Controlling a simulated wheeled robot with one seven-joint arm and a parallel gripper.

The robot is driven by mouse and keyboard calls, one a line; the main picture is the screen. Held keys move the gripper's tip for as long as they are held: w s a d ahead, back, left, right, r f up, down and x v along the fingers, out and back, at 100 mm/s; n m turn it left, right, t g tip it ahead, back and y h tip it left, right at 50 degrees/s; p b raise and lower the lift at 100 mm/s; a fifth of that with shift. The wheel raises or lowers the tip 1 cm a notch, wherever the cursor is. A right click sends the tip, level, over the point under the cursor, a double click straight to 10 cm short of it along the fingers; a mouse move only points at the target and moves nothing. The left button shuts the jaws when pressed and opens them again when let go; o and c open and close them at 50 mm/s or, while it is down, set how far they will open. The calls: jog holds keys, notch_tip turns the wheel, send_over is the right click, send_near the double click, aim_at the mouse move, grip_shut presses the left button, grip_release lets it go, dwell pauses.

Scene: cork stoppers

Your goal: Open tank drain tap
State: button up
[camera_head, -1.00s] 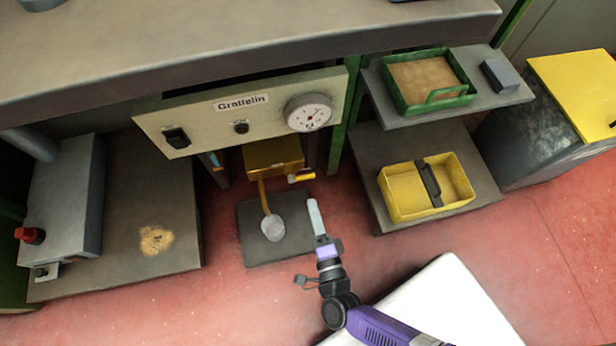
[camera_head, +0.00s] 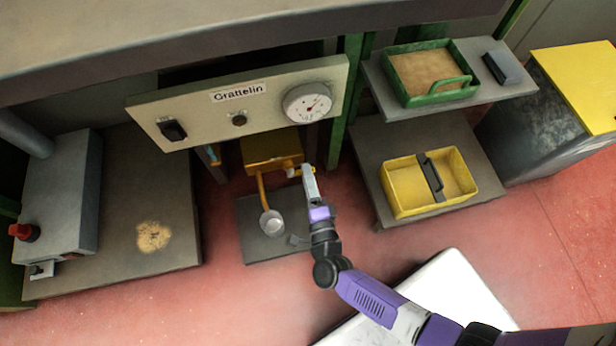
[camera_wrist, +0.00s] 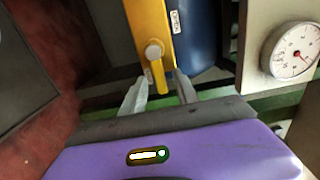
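The yellow tank (camera_head: 272,150) hangs under the front panel, and its side shows in the wrist view (camera_wrist: 148,18). Its drain tap (camera_head: 292,172) sits low on the tank's right. In the wrist view the tap has a pale round hub and a yellow lever (camera_wrist: 159,76) pointing toward my gripper. My gripper (camera_wrist: 160,84) is open, with one finger on each side of the lever's end. I cannot tell whether either finger touches it. In the head view my gripper (camera_head: 307,168) reaches up to the tap and partly hides it.
A pale panel (camera_head: 200,118) with a dial (camera_head: 308,103) is above the tank. A brown pipe (camera_head: 262,192) leads down to a small metal cup (camera_head: 272,223) on a dark plate (camera_head: 252,246). Shelves with a green tray (camera_head: 398,95) and yellow tote (camera_head: 402,192) stand right.

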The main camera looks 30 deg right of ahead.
grip_shut()
jog(key=shift+r, duration=0.15)
jog(key=n+p, duration=0.1)
jog(key=n, duration=0.1)
jog(key=r+n+p, duration=0.1)
jog(key=shift+a+r+n+p, duration=0.1)
jog(key=shift+r+n+p, duration=0.05)
jog(key=shift+n+p, duration=0.25)
jog(key=shift+w+a+r+n+p, duration=0.15)
jog(key=shift+n+p, duration=0.15)
jog(key=shift+n, duration=0.4)
jog(key=shift+s+a+r+n+p, duration=0.15)
jog(key=shift+n+p, duration=0.1)
jog(key=shift+n, duration=0.45)
jog(key=shift+w+a+r+n+p, duration=0.15)
jog(key=shift+n+p, duration=0.15)
jog(key=shift+n, duration=0.4)
grip_release()
